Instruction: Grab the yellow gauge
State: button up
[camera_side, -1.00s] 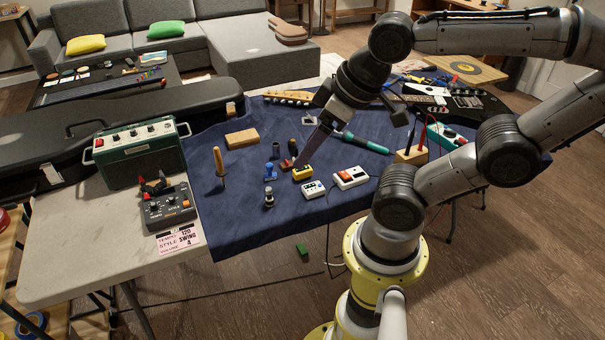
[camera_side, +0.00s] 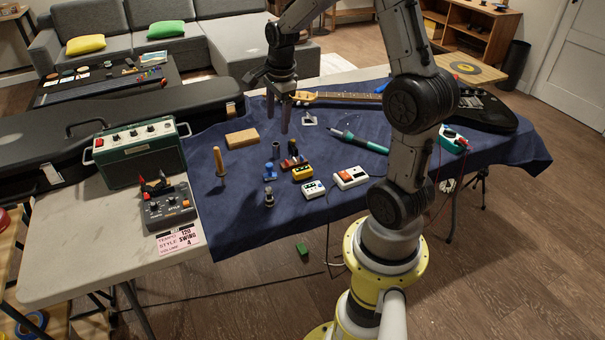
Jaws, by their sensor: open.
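A small yellow box with dark marks on top (camera_side: 302,173) sits on the blue cloth near the middle. It is the only clearly yellow item there, and it is too small to tell whether it is a gauge. My gripper (camera_side: 278,128) points down over the far part of the cloth, up and left of the yellow box in the picture. Its two fingers are apart, with nothing visible between them.
Small dark and red parts (camera_side: 290,158) stand just behind the yellow box. A teal-handled iron (camera_side: 360,142), a wooden block (camera_side: 242,138) and a dark guitar (camera_side: 480,112) lie around. The front-left cloth (camera_side: 235,215) is clear.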

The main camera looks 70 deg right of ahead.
jog(key=m+g+y, duration=0.1)
jog(key=m, duration=0.1)
send_over(303, 169)
notch_tip(303, 169, down, 7)
notch_tip(303, 169, down, 14)
jog(key=shift+a+r, duration=0.1)
grip_shut()
